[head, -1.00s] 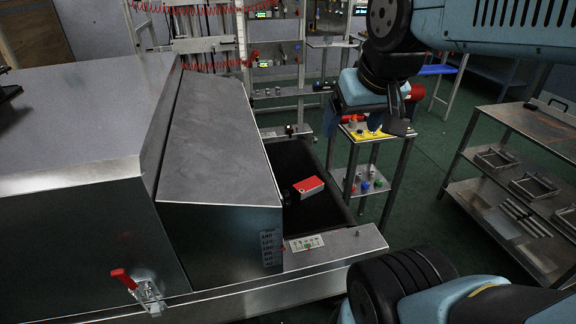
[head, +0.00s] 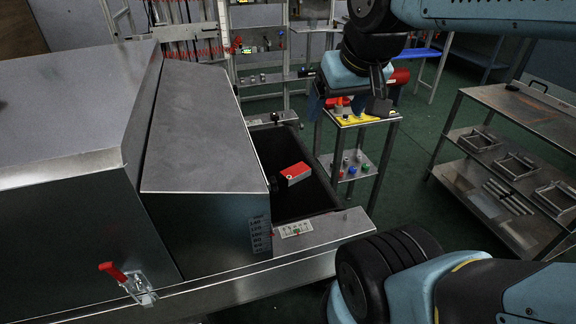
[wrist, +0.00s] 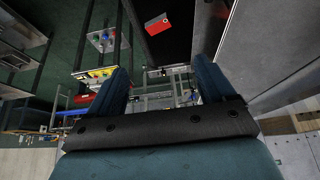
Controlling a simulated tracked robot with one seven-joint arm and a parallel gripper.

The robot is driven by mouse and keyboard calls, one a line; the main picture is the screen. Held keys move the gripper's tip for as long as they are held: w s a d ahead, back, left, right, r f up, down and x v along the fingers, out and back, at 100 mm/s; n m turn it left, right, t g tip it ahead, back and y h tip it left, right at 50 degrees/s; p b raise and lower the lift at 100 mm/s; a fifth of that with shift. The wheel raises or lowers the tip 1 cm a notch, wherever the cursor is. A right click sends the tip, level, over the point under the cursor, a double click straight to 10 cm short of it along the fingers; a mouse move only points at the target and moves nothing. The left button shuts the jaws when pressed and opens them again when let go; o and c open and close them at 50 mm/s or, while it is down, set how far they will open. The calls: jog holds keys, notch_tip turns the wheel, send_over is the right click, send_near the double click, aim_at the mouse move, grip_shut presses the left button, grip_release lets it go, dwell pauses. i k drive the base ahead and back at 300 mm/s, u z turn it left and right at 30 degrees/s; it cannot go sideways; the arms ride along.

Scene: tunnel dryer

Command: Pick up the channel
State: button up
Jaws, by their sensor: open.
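I cannot single out the channel with certainty. Several long, thin metal pieces (head: 506,196) lie on the lower shelf of the steel bench at the right in the head view; whether one is the channel is unclear. A red and white block (head: 296,173) lies on the dark conveyor belt beside the dryer hood; it also shows at the top of the wrist view (wrist: 158,23). My gripper (head: 348,101) hangs in the air beyond the belt, before the small stand in the picture. In the wrist view, its two blue fingers (wrist: 163,76) are wide apart with nothing between them.
The steel dryer housing (head: 70,110) fills the left, with a red-handled latch (head: 127,282). A small two-shelf stand (head: 340,181) holds a yellow item and coloured knobs. The steel bench (head: 520,115) carries several square frames below. Green floor lies open between stand and bench.

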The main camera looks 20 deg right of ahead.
aim_at(294, 174)
jog(key=u, duration=1.55)
jog(key=k, duration=1.2)
jog(key=z, duration=1.65)
jog(key=i, duration=1.05)
